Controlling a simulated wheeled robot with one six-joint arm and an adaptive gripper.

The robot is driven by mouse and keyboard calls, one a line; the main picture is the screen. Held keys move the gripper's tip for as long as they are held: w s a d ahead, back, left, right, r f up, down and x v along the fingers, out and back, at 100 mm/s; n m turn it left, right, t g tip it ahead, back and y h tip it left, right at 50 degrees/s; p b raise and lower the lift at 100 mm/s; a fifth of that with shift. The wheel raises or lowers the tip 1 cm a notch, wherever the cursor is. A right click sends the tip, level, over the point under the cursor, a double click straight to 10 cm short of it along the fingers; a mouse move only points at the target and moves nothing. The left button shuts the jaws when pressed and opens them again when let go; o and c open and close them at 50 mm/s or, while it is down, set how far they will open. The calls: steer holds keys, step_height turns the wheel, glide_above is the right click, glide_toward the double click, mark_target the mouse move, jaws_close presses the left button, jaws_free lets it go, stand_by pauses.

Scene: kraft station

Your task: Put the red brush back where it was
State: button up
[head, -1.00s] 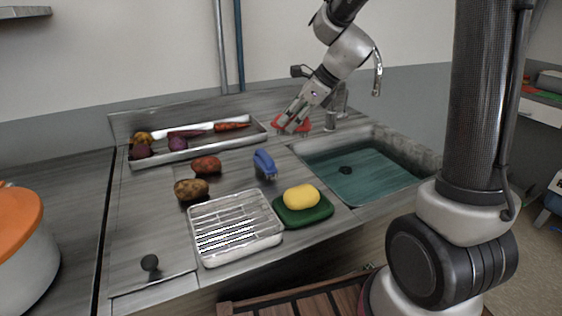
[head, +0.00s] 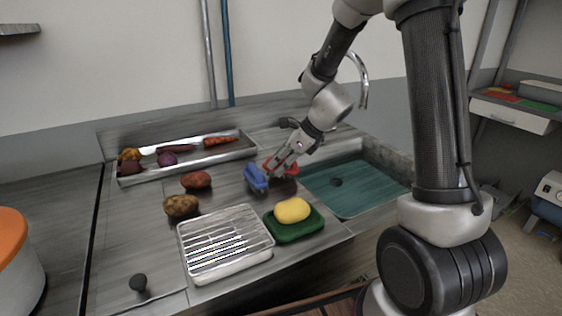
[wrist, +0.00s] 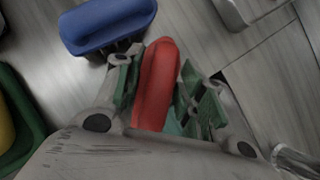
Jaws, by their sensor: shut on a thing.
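My gripper (head: 277,166) is shut on the red brush (head: 292,168), just to the right of the blue brush (head: 256,178) on the grey counter. In the wrist view the red brush (wrist: 157,82) lies lengthwise between my green-padded fingers (wrist: 155,95). The blue brush also shows at the upper left of the wrist view (wrist: 105,22), with dark bristles under it, close to the red brush but apart in that picture. In the head view my fingers partly cover the red brush. A dark shadow lies below it; I cannot tell whether it touches the counter.
The sink (head: 355,190) is to the right of my gripper. A yellow sponge (head: 293,210) sits on a green dish (head: 294,232) in front. A drying rack (head: 225,243), potatoes (head: 181,206) and a metal tray of vegetables (head: 205,158) stand to the left.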

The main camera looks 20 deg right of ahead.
steer(key=o, duration=1)
steer(key=shift+o, duration=0.2)
steer(key=v, duration=1.2)
steer(key=s+d+r+n+h, duration=0.2)
steer(key=s+d+n, duration=0.1)
steer(key=s+n, duration=0.5)
steer(key=s+d+r+n+h, duration=0.2)
steer(key=s+d+n, duration=0.1)
steer(key=s+n, duration=0.5)
steer(key=s+d+r+n+h, duration=0.2)
steer(key=s+n, duration=0.6)
steer(key=shift+s+d+r+n, duration=0.3)
steer(key=shift+d+r, duration=0.05)
steer(key=shift+d, duration=0.05)
